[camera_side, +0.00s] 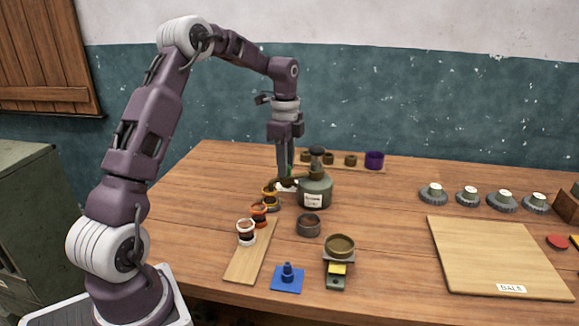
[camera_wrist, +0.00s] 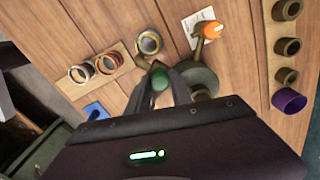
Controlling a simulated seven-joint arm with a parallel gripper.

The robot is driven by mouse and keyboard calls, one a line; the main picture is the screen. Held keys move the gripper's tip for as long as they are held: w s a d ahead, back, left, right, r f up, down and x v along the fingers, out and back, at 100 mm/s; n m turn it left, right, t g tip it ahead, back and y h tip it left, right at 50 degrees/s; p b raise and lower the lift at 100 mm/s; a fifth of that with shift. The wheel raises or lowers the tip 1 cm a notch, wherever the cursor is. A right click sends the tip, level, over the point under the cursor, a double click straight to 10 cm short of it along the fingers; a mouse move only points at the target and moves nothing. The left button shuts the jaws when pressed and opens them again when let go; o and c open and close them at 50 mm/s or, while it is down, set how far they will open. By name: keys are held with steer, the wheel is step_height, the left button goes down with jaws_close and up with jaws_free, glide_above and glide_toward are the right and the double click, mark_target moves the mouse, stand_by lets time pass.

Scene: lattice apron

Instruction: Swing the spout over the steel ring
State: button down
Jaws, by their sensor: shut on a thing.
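A grey-green pot (camera_side: 315,191) with a paper label and a dark top knob stands mid-table. Its brown spout (camera_side: 291,182) reaches left from the body. My gripper (camera_side: 285,180) is at the spout, left of the pot, shut on a small green piece (camera_wrist: 160,78), which looks like the spout's grip. The fingers partly hide it. A plain dark grey ring (camera_side: 308,225) lies in front of the pot and looks most like steel. In the wrist view a greyish ring with a yellow band (camera_wrist: 149,42) lies beside the gripper. The spout tip's exact position is unclear.
A blue plate with a peg (camera_side: 287,279) and a brown bowl on a stand (camera_side: 339,247) stand in front. Cups, one purple (camera_side: 374,160), line the back.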

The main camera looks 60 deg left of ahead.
steer(key=shift+w+a+m, duration=0.2)
steer(key=shift+a+m, duration=0.5)
steer(key=shift+m, duration=0.1)
steer(key=shift+a, duration=0.1)
steer(key=c, duration=1.1)
jaws_free()
steer(key=shift+r, duration=0.1)
step_height(320, 180, up, 7)
